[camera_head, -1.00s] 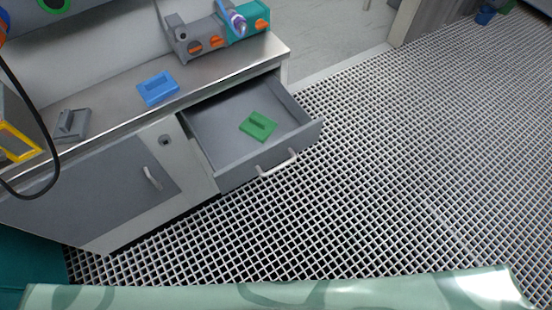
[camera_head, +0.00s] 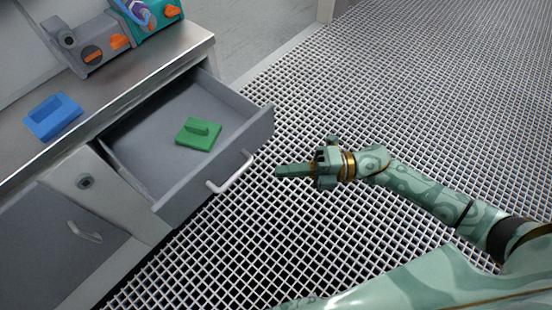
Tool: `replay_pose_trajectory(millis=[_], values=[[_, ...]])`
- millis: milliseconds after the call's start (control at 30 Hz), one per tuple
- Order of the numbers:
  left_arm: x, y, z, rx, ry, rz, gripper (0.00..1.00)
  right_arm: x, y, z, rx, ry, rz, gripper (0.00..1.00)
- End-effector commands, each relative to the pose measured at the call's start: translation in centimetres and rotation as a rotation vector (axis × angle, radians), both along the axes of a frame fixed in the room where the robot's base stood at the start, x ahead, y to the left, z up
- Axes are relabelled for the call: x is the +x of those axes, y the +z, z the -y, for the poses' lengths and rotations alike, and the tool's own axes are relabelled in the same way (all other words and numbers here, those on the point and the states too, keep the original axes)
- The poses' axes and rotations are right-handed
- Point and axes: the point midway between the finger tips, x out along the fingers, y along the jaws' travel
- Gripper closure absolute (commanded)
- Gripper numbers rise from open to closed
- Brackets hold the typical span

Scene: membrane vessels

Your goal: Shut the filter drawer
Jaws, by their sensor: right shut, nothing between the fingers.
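The grey filter drawer (camera_head: 216,176) stands pulled out from the steel-topped cabinet, in the left half of the head view. A green filter block (camera_head: 198,135) with a raised grip lies on its floor. A pale bar handle (camera_head: 232,173) is on the drawer's front. My right gripper (camera_head: 279,171) is shut and empty. It points left toward the drawer front and appears a short way to the right of the handle, apart from it. My left gripper is out of view.
A blue block (camera_head: 53,116) lies on the steel counter (camera_head: 117,84). Grey and teal devices with orange knobs (camera_head: 118,41) stand at its back. A closed grey cabinet door (camera_head: 57,246) is left of the drawer. The grating floor (camera_head: 380,95) is clear to the right.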

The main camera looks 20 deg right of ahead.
Motion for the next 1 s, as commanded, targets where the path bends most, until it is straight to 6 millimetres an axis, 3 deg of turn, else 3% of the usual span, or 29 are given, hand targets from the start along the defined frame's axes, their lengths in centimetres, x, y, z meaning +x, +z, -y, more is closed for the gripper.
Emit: replay_pose_trajectory(millis=[400, 633, 1000], values=[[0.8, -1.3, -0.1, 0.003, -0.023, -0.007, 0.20, 2.6, -0.3, -8.1, 0.004, -0.003, -0.003, 1.00], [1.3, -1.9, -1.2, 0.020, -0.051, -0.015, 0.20, 5.1, -0.3, -9.4, 0.001, -0.005, -0.005, 1.00], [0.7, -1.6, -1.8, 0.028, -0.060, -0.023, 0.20, 5.6, -0.1, -9.7, 0.001, -0.005, -0.005, 1.00]])
